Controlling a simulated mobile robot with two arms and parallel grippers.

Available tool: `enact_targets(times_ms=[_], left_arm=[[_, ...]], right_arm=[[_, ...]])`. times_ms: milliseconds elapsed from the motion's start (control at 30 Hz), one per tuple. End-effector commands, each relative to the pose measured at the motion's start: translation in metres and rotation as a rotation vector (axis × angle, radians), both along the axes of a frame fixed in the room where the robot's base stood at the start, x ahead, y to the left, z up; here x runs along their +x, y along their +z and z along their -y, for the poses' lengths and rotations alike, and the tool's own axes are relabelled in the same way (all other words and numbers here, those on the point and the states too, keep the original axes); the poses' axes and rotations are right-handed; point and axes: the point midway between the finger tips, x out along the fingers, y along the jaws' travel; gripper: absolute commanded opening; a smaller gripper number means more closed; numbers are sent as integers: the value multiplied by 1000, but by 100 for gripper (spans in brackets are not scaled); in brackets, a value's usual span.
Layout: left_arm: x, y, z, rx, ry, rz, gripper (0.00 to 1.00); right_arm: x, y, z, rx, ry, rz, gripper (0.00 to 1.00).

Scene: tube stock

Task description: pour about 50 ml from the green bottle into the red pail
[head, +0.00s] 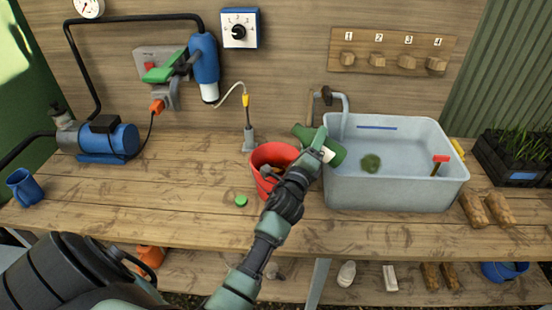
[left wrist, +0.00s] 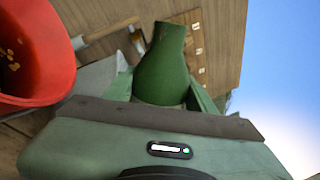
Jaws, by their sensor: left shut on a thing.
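The green bottle (head: 334,152) is in my left gripper (head: 320,146), which is shut on it. The bottle is tilted, with its neck toward the upper left in the head view, near the right side of the red pail's rim. The red pail (head: 262,181) stands on the bench just left of the gripper; my arm hides part of it. In the left wrist view the bottle (left wrist: 163,65) shows between the fingers, and the pail (left wrist: 62,50) is at the left, apart from the bottle. I see no stream of liquid. My right gripper is not in view.
A grey trough (head: 395,190) with a tap stands close right of the bottle. A small green cap (head: 240,200) lies on the bench left of the pail. A blue pump (head: 110,143) and blue mug (head: 24,186) are at the left. The bench between mug and cap is clear.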

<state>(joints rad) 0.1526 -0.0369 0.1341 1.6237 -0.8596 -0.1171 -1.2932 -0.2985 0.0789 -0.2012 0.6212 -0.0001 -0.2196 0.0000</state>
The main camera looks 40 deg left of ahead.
Motion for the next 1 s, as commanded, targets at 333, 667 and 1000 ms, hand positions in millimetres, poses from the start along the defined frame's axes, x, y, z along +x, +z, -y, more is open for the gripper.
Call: enact_targets(times_ms=[333, 667, 1000], left_arm=[[0, 1, 0, 0, -1, 3, 0], [0, 1, 0, 0, -1, 3, 0], [4, 7, -16, 86, -1, -21, 0]], right_arm=[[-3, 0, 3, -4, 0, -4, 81], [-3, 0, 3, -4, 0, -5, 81], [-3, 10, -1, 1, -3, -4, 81]])
